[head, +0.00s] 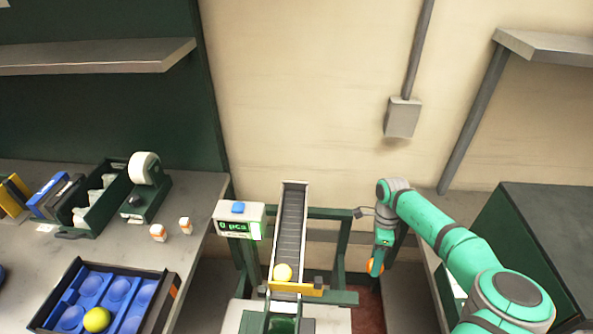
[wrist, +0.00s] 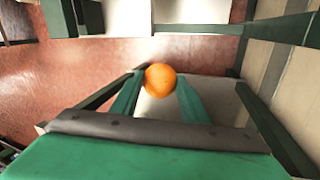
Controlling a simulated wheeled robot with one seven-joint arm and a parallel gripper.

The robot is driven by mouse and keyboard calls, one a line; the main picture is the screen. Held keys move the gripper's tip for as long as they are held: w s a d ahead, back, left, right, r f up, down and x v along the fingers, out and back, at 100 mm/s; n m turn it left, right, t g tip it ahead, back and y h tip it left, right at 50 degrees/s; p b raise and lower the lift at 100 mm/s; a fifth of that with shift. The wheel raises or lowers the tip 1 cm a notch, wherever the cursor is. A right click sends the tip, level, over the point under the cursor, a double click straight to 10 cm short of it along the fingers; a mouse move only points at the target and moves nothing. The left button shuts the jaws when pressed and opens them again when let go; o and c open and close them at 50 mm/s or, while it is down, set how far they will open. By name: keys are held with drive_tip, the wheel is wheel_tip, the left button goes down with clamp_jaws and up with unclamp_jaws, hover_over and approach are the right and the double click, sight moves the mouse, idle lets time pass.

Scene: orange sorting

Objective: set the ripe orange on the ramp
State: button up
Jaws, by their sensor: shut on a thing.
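An orange-coloured fruit (head: 375,268), the ripe orange by its colour, is held at the tip of my gripper (head: 379,264). In the wrist view the orange (wrist: 160,80) sits between the ends of the two green fingers (wrist: 158,90), with floor far below it. The ramp (head: 290,220) is a narrow grey sloping channel to the left of my gripper, apart from it.
A counter box (head: 240,219) reading "0 pcs" stands left of the ramp. A blue tray (head: 88,284) holding a yellow-green fruit (head: 97,319) lies on the left bench. A dark green cabinet (head: 545,225) stands right.

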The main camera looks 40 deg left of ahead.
drive_tip(key=s+a+r+m+y, duration=0.2)
drive_tip(key=a+r+m, duration=0.4)
drive_tip(key=a+r, duration=0.55)
drive_tip(key=s+a+r+m+y, duration=0.2)
drive_tip(key=a+r+m, duration=0.5)
drive_tip(key=a+r, duration=0.5)
drive_tip(key=s+a+r+m, duration=0.2)
drive_tip(key=s+a+r, duration=0.1)
drive_tip(key=shift+m, duration=0.4)
drive_tip(key=shift+w+d+f+x, duration=0.1)
drive_tip(key=shift+w+d+x, duration=0.1)
drive_tip(key=shift+x, duration=1.25)
drive_tip(key=shift+w+d+f+x, duration=0.1)
drive_tip(key=shift+w+x, duration=0.05)
drive_tip(key=shift+x, duration=1.3)
drive_tip(key=shift+w+d+x, duration=0.2)
drive_tip(key=shift+x, duration=1.25)
drive_tip(key=o, duration=1.2)
drive_tip(key=shift+c, duration=0.2)
